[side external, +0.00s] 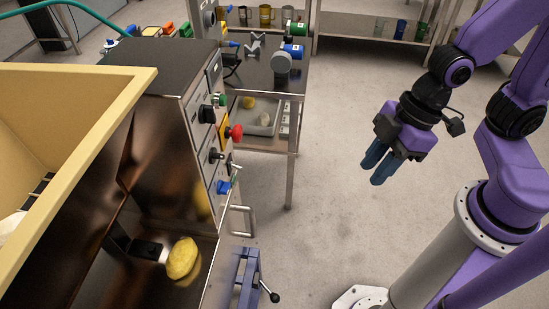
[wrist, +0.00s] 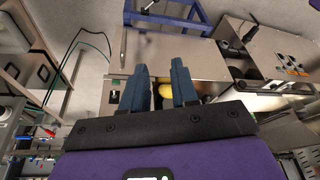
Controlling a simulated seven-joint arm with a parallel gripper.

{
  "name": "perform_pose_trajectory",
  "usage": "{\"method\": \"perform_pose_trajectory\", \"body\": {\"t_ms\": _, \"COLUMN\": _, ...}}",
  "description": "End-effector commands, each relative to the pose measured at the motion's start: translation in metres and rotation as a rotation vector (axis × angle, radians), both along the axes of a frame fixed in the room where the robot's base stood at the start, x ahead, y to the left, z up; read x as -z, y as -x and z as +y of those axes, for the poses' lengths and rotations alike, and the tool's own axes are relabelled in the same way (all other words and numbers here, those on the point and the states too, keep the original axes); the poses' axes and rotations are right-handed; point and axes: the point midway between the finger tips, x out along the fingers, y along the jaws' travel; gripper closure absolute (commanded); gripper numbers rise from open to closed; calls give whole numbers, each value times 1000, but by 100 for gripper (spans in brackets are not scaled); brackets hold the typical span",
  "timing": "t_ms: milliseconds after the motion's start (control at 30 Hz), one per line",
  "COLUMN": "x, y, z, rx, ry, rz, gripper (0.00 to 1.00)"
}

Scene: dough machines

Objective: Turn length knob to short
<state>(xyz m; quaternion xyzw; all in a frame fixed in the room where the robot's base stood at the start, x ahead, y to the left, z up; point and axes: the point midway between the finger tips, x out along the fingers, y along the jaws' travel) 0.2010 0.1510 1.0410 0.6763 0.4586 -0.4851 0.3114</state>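The dough machine's control panel (side external: 209,140) faces right in the side view. It carries a black knob (side external: 207,114), a red mushroom-shaped button (side external: 235,132), a lower black knob (side external: 216,156) and a blue knob (side external: 223,187). The labels are too small to read, so I cannot tell which knob sets the length. My gripper (side external: 378,167) hangs in free air well to the right of the panel, fingers pointing down, touching nothing. In the wrist view, the two blue fingers (wrist: 160,78) stand apart with nothing gripped between them.
A yellow dough piece (side external: 183,258) lies at the machine's outlet. A blue-grey frame with a black-tipped lever (side external: 250,280) stands below the panel. A metal table (side external: 262,75) with tools is behind. Open floor (side external: 320,190) lies between my gripper and the machine.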

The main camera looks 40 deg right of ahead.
Motion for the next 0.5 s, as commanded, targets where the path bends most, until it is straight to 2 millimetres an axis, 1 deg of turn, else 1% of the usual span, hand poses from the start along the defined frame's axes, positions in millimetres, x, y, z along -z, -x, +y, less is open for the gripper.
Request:
{"method": "perform_pose_trajectory", "body": {"t_ms": 33, "x": 7, "y": -6, "z": 14, "rx": -7, "ry": -36, "rz": -20, "gripper": 71}}
{"method": "perform_pose_trajectory", "body": {"t_ms": 100, "x": 12, "y": -16, "z": 34, "rx": -15, "ry": -100, "rz": -63, "gripper": 71}}
{"method": "perform_pose_trajectory", "body": {"t_ms": 200, "x": 19, "y": -31, "z": 59, "rx": -20, "ry": -184, "rz": -130, "gripper": 71}}
{"method": "perform_pose_trajectory", "body": {"t_ms": 300, "x": 25, "y": -46, "z": 81, "rx": -22, "ry": -262, "rz": -209, "gripper": 71}}
{"method": "perform_pose_trajectory", "body": {"t_ms": 500, "x": 33, "y": -76, "z": 115, "rx": -22, "ry": -395, "rz": -394, "gripper": 71}}
